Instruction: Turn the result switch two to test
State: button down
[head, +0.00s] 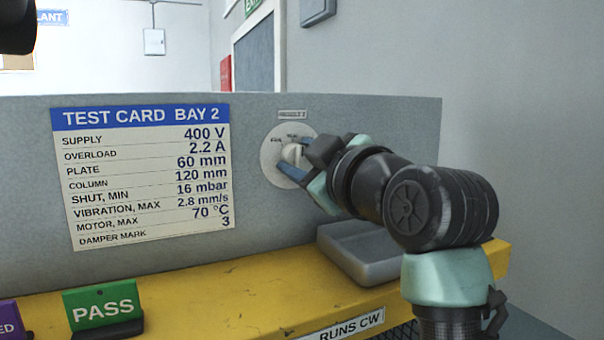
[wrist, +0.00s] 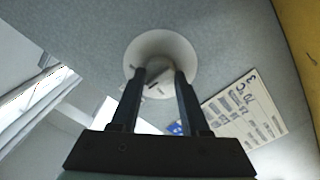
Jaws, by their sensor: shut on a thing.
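The result switch two is a round pale dial (head: 270,160) with a light knob (head: 291,153), set in the grey panel below a small label plate (head: 292,114). Small lettering on the dial is too blurred to read surely. My gripper (head: 290,156) is at the dial, its fingers shut on the knob. In the wrist view, the two dark fingers (wrist: 160,80) stand on either side of the knob (wrist: 159,77), in front of the round dial (wrist: 160,42). The gripper hides part of the dial's right side in the head view.
A test card (head: 145,175) is fixed on the panel left of the dial. A grey tray (head: 365,255) sits on the yellow bench (head: 235,300) below my gripper. A green PASS sign (head: 103,306) stands at the front left.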

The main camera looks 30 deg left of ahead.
jog(key=shift+n+b, duration=0.3)
jog(key=shift+n, duration=0.3)
jog(key=shift+c, duration=2)
grip_release()
jog(key=b+v, duration=0.4)
jog(key=v, duration=0.9)
